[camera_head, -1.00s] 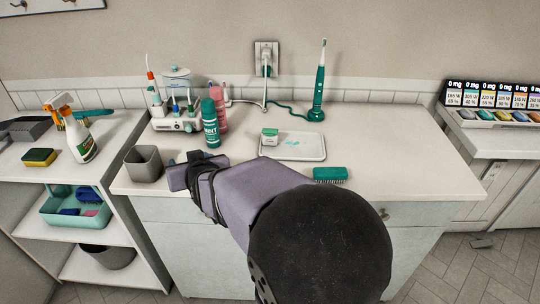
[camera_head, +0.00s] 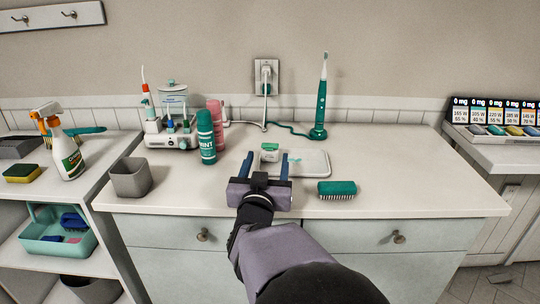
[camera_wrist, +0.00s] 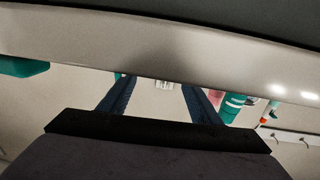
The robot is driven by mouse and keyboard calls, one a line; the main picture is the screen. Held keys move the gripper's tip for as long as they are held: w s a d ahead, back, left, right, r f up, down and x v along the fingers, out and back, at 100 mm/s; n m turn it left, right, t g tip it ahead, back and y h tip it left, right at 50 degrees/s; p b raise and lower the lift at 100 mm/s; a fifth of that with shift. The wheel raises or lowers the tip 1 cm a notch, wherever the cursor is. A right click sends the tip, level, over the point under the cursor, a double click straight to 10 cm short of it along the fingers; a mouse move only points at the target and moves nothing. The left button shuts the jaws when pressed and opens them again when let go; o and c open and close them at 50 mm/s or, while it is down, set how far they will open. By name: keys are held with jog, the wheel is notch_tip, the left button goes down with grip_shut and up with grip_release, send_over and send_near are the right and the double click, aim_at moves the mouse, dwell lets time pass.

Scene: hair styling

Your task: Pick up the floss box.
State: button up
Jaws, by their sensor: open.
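The floss box (camera_head: 270,152), a small white box with a green lid, stands at the back left corner of a pale tray (camera_head: 312,165) on the counter. My gripper (camera_head: 266,157) is open and empty. Its two dark blue fingers point toward the back wall, with the floss box showing between and just beyond their tips in the head view. In the wrist view, the open fingers (camera_wrist: 160,98) frame the wall outlet, and I cannot make out the floss box there.
A teal brush (camera_head: 337,189) lies right of my gripper. A green mint bottle (camera_head: 206,137) and a pink bottle (camera_head: 217,125) stand to the left, near a grey cup (camera_head: 131,178). A teal electric toothbrush (camera_head: 321,105) stands behind the tray. The counter's right side is clear.

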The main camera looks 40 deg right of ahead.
aim_at(269, 150)
jog(key=shift+p+x, duration=0.8)
jog(key=shift+x, duration=1.45)
jog(key=shift+c, duration=0.6)
jog(key=c, duration=1)
